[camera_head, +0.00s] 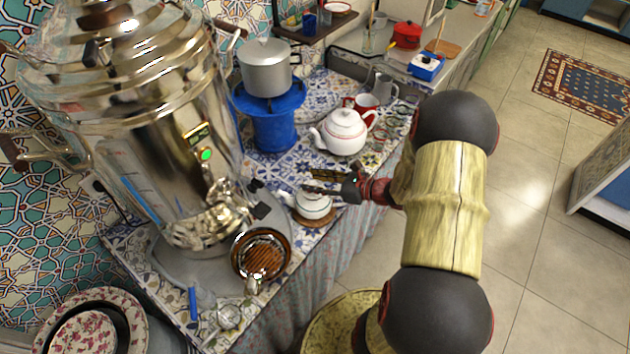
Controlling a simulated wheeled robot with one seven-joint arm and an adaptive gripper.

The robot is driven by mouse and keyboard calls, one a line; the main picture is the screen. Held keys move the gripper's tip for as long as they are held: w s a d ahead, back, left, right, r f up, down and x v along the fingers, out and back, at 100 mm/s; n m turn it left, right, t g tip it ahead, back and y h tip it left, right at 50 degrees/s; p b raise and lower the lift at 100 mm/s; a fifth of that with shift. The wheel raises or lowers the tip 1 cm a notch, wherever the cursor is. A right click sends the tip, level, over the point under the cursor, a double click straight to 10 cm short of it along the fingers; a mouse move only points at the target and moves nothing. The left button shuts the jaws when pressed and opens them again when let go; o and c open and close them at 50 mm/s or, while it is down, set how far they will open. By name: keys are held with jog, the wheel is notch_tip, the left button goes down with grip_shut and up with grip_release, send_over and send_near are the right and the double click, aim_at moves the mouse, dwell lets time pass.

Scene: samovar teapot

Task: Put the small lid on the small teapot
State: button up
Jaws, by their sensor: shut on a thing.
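The small white teapot (313,208) stands on a round brown mat (328,220) near the front edge of the tiled counter, its spout to the left. My gripper (322,187) reaches in from the right, directly over the teapot's top. Its dark fingers are shut on the small lid, which is mostly hidden by the fingers. I cannot tell whether the lid touches the teapot's rim. A larger white teapot (343,133) with red trim stands behind, with its lid on.
The big shiny samovar (175,120) stands close on the left, with a brown round tray (260,253) before it. A blue stove (270,118) bears a grey pot (266,68). Red cups (362,104), a glass jug (384,88) and small glasses crowd the back right.

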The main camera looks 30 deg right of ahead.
jog(key=shift+f+b, duration=0.3)
jog(key=shift+f, duration=0.25)
dwell(1.4)
jog(key=o, duration=1.3)
jog(key=shift+o, duration=1.4)
jog(key=shift+o, duration=1.1)
jog(key=shift+r, duration=0.1)
jog(key=shift+r+p, duration=2.8)
jog(key=shift+r, duration=0.65)
jog(key=shift+f, duration=0.1)
